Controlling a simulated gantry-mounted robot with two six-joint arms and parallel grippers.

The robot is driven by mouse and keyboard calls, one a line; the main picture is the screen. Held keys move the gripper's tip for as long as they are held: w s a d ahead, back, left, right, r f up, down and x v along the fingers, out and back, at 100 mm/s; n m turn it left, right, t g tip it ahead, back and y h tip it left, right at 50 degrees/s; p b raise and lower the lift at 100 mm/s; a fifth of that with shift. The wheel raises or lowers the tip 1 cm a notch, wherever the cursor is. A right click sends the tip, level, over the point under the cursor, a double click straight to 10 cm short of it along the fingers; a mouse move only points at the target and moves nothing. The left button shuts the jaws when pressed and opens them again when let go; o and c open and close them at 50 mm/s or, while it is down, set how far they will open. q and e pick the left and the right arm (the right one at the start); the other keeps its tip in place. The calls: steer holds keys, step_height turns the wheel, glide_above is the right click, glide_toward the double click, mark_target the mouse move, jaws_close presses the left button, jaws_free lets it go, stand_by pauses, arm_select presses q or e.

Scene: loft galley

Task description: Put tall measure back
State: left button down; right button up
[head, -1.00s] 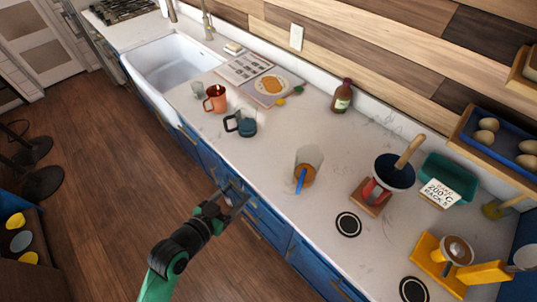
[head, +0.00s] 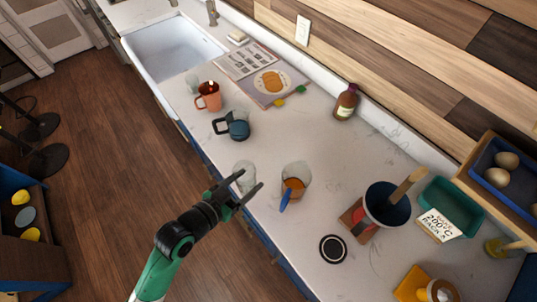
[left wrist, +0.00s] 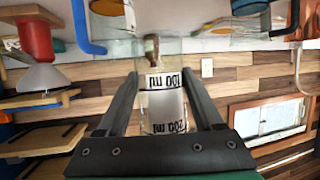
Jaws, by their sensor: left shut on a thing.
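The tall measure is a clear glass vessel (head: 244,176) held between the fingers of my left gripper (head: 252,190), over the front edge of the counter. In the left wrist view the clear measure (left wrist: 163,105) sits between both fingers (left wrist: 163,92). Its black "100 ml" and "200 ml" marks show upside down there. My left gripper is shut on it. Whether its base touches the counter cannot be told. A second clear beaker (head: 302,172) with amber contents and a blue handle stands just right of the gripper. My right gripper is not in view.
A round black-and-white coaster (head: 333,249) lies bare on the white counter (head: 262,143). A teal-lidded jug (head: 235,126), copper mug (head: 209,97) and small glass (head: 192,82) stand behind-left. A brown bottle (head: 345,102) is near the wall.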

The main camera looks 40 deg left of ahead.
arm_select(q)
steer(key=shift+w, duration=0.45)
steer(key=shift+a+f, duration=0.2)
steer(key=shift+f, duration=0.05)
steer(key=w+a+f+b, duration=0.1)
steer(key=w+a+f, duration=0.1)
steer(key=w+f, duration=0.1)
steer(key=w+a+f+b, duration=0.2)
steer(key=w, duration=0.2)
steer(key=w+a+f+b, duration=0.1)
steer(key=w+a+f, duration=0.1)
steer(key=w+f, duration=0.1)
steer(key=shift+w+a+f, duration=0.15)
steer(key=shift+a+f, duration=0.2)
steer(key=shift+w+a+f, duration=0.1)
steer(key=shift+w+f, duration=0.05)
steer(key=shift+w, duration=0.1)
steer(key=shift+w+a+f+b, duration=0.15)
steer(key=shift+f+b, duration=0.15)
steer(key=shift+b, duration=0.15)
step_height(320, 180, down, 3)
steer(key=shift+f+b, duration=0.1)
steer(key=shift+b, duration=0.4)
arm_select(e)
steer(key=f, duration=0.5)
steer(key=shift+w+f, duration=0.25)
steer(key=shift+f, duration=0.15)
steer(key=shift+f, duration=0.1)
